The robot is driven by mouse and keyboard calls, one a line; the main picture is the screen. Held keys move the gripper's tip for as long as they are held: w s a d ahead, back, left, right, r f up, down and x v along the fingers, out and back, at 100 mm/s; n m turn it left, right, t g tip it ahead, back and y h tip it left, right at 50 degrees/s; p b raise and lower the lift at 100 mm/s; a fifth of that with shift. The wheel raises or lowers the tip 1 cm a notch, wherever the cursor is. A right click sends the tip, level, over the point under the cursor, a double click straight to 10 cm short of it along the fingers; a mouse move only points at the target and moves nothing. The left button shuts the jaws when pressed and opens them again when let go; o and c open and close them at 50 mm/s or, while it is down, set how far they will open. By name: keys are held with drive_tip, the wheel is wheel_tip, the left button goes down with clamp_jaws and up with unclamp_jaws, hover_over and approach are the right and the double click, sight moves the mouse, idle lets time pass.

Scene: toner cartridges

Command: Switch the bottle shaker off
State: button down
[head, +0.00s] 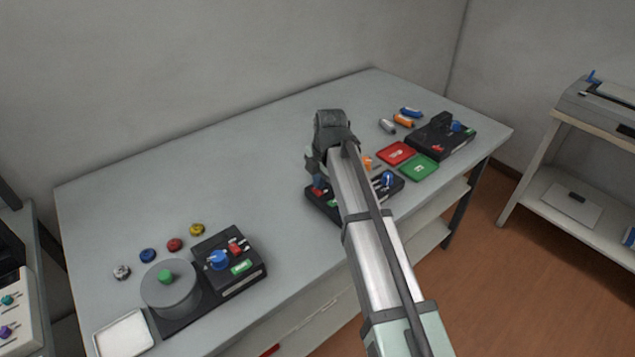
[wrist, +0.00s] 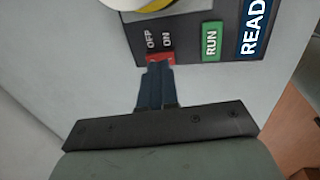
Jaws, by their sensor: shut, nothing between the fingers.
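A black device with a switch marked OFF and ON sits under my gripper, mid-table in the head view (head: 322,205); its black panel fills the top of the wrist view (wrist: 190,45). A red switch (wrist: 160,59) shows at its edge beside the OFF and ON labels. A green RUN label (wrist: 211,41) and a blue display reading READ, cut off by the frame, are to its right. My gripper (wrist: 157,66) is shut and empty, its dark blue fingertips at the red switch, partly covering it. I cannot tell whether they touch, or which way the switch is set.
Another black device (head: 230,262) with a grey drum (head: 170,288) stands at front left, with several coloured knobs behind it. A third black device (head: 443,137), red and green trays (head: 419,167) and small cylinders are at right. The table's back middle is clear.

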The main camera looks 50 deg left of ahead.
wheel_tip(320, 180, up, 12)
drive_tip(key=d, duration=0.1)
drive_tip(key=shift+d, duration=0.15)
idle(0.4)
drive_tip(key=shift+r, duration=0.15)
drive_tip(key=shift+d, duration=0.1)
drive_tip(key=a+f, duration=0.1)
drive_tip(key=f, duration=0.8)
drive_tip(key=a+f, duration=0.1)
drive_tip(key=f, duration=0.3)
drive_tip(key=shift+a+f, duration=0.35)
drive_tip(key=shift+f, duration=0.05)
